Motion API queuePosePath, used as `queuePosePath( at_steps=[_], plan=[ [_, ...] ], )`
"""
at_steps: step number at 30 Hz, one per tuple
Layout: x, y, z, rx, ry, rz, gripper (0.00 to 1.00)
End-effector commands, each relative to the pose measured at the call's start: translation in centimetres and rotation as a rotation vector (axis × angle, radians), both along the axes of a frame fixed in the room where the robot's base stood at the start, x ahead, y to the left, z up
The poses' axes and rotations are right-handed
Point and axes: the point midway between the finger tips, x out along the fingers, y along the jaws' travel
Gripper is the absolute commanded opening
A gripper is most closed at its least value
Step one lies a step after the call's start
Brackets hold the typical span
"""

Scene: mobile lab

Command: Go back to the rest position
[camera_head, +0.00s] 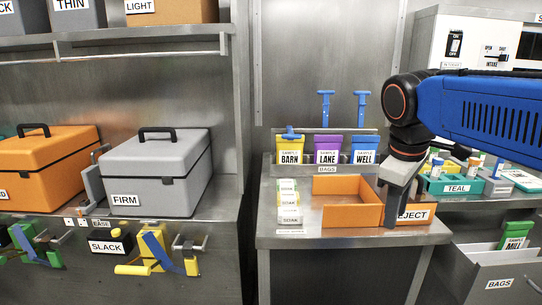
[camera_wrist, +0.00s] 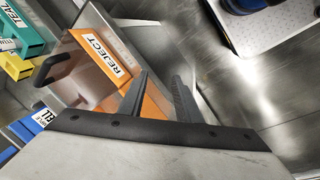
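My blue arm reaches in from the right in the head view, and my gripper (camera_head: 388,212) hangs down over the right side of the small steel table. It covers part of the orange REJECT bin (camera_head: 413,214). In the wrist view the two dark fingers (camera_wrist: 161,76) stand apart with a gap between them, and I see nothing held. Orange bin wall shows behind and between the fingers, beside the REJECT label (camera_wrist: 102,56). I cannot tell whether the fingers touch the bin.
An open orange tray (camera_head: 345,213) and a rack with BARN (camera_head: 290,156), LANE and WELL bags stand on the table. A TEAL holder (camera_head: 455,185) is to the right, above an open BAGS drawer (camera_head: 499,284). A grey FIRM case (camera_head: 160,175) sits left.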

Motion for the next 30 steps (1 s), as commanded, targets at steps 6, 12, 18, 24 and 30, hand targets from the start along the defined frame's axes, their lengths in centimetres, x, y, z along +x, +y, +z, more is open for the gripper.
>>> queuePosePath(
  at_steps=[6,12,18,24,30],
  plan=[
    [-5.3,-1.3,-5.8,0.120,-0.097,-0.246,0.31],
    [-9.5,-1.8,-11.3,0.237,-0.181,-0.474,0.31],
    [-12.1,-1.9,-15.4,0.323,-0.237,-0.637,0.31],
    [-12.9,-2.0,-16.9,0.352,-0.254,-0.694,0.31],
    [-12.9,-2.0,-16.8,0.353,-0.254,-0.694,0.31]
  ],
)
